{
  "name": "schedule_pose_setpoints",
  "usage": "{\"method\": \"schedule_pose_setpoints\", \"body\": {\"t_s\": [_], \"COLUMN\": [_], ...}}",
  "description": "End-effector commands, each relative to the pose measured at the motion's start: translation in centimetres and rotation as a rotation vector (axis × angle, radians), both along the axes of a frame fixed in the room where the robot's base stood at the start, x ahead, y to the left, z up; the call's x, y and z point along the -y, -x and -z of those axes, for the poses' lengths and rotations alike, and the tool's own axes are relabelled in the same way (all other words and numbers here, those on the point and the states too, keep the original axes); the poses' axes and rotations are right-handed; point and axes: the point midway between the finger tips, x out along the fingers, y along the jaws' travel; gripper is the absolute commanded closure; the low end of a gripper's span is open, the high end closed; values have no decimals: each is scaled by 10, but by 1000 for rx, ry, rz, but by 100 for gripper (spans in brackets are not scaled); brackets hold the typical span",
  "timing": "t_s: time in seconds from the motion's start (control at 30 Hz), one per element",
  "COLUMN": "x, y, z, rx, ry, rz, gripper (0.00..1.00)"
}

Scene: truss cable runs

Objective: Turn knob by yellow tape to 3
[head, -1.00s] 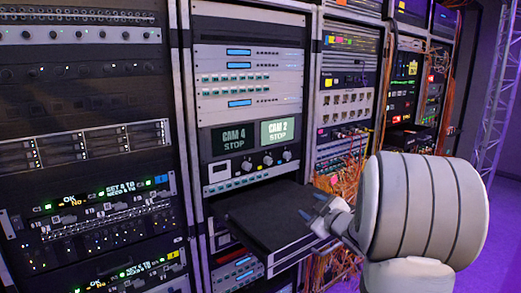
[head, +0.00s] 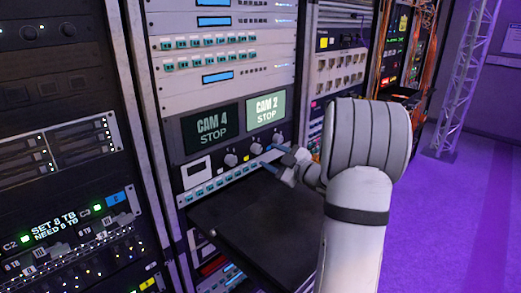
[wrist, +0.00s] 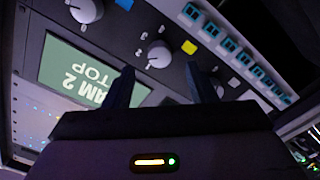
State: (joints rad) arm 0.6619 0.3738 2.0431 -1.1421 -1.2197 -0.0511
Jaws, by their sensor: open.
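A row of pale round knobs runs along the dark panel below two screens. The knob by the yellow tape (wrist: 159,54) is the middle one. It also shows in the head view (head: 255,150). The yellow tape (wrist: 189,47) sits close beside it, with small white marks around. The pointer's setting is too small to read. My gripper (wrist: 160,68) is open and empty, with its fingers either side of the knob in the wrist view. Depth between them is unclear, and no contact shows. In the head view my gripper (head: 270,160) is in front of the panel, low and right of the knob.
The right knob (wrist: 86,10) has blue tape (wrist: 125,3) nearby. A left knob (head: 231,159) is partly behind a finger in the wrist view. The CAM 2 screen (head: 265,109) is above. A dark shelf (head: 245,225) juts out below my gripper.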

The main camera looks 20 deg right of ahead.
Motion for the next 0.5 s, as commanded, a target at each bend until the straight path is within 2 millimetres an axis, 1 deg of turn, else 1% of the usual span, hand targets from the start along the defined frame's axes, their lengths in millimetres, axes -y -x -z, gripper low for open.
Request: {"method": "schedule_pose_setpoints", "body": {"t_s": [0.03, 0.1, 0.23, 0.33, 0.5], "x": [-4, -7, -11, -13, -12], "y": [-9, -19, -34, -41, -44], "z": [-1, -2, -1, 0, 0], "rx": [-2, 0, -1, -1, -1], "ry": [0, -1, 0, 0, 1], "rz": [-4, -1, 3, 6, 9], "gripper": [49, 49, 49, 49, 49]}}
